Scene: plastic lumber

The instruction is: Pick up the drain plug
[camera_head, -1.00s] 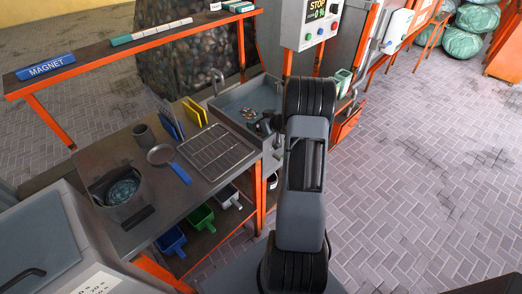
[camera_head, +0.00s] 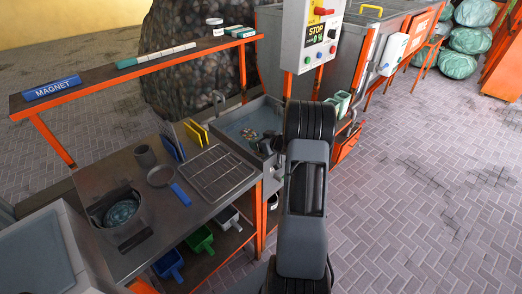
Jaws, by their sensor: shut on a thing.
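The sink (camera_head: 232,112) is a grey basin at the right end of the metal workbench. A small multicoloured cluster lies on its floor. My arm stands in front of the sink's right side and covers part of it. My gripper (camera_head: 266,146) is small and dark here, at the sink's front right edge beside the arm. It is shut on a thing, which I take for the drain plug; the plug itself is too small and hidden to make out.
A control box (camera_head: 312,35) stands behind the sink. The paved floor at right is clear.

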